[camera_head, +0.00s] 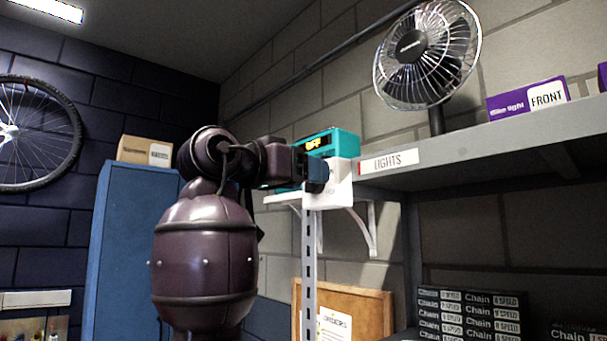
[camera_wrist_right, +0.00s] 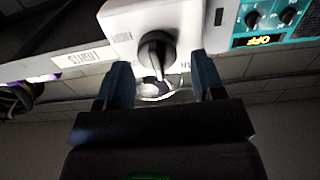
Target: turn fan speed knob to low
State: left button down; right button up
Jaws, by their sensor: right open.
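The fan speed knob (camera_wrist_right: 157,52) is black and round with a pointer, on the front of a white box (camera_wrist_right: 118,20). In the wrist view the pointer aims roughly downward, toward my gripper's palm. The white box (camera_head: 342,190) also shows in the head view, where my gripper hides the knob. My right gripper (camera_head: 317,171) is open in front of the box. Its two dark blue fingers (camera_wrist_right: 158,66) stand on either side of the knob, apart from it. Small print on the box is too blurred to read. The fan (camera_head: 427,55) stands on the shelf. My left gripper is out of view.
A teal device (camera_head: 340,143) with an "OFF" display sits right beside the white box. A grey shelf (camera_head: 470,145) with a "LIGHTS" label runs off to the right, carrying a purple bike light box (camera_head: 527,98). A blue cabinet (camera_head: 122,235) stands at left.

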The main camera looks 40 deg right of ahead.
jog(key=shift+c, duration=0.3)
jog(key=c, duration=0.7)
jog(key=shift+c, duration=0.7)
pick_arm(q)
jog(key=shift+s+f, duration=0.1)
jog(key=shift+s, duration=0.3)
